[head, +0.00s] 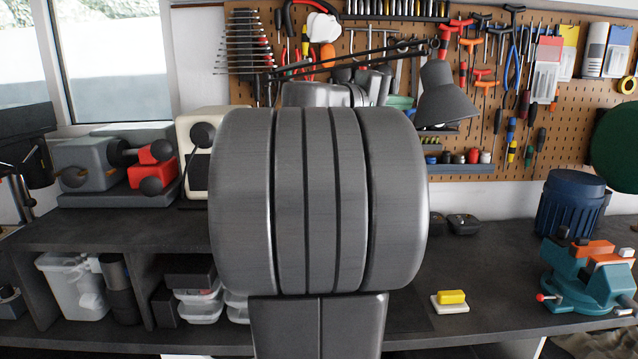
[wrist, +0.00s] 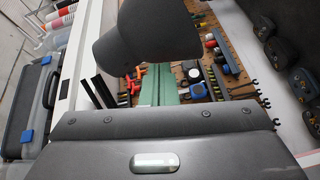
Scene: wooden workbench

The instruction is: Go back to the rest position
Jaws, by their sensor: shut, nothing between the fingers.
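My arm (head: 318,200) fills the middle of the head view as a large grey ribbed cylinder with a dark block below it. More grey metal shows just above and behind it. My gripper's fingers do not show in the head view, and the arm hides what lies behind it. In the wrist view a dark grey casing (wrist: 170,135) with screws and a pale oval slot fills the lower part. I cannot tell whether it is mine. No fingertips and no held object can be made out.
The dark workbench (head: 490,262) runs across. A yellow block (head: 452,297) on a white base, a teal vise (head: 590,285) and a blue bin (head: 571,205) stand right. A grey lamp (head: 445,97) hangs close to my arm before the tool pegboard (head: 477,157). Grey machines (head: 90,165) stand left.

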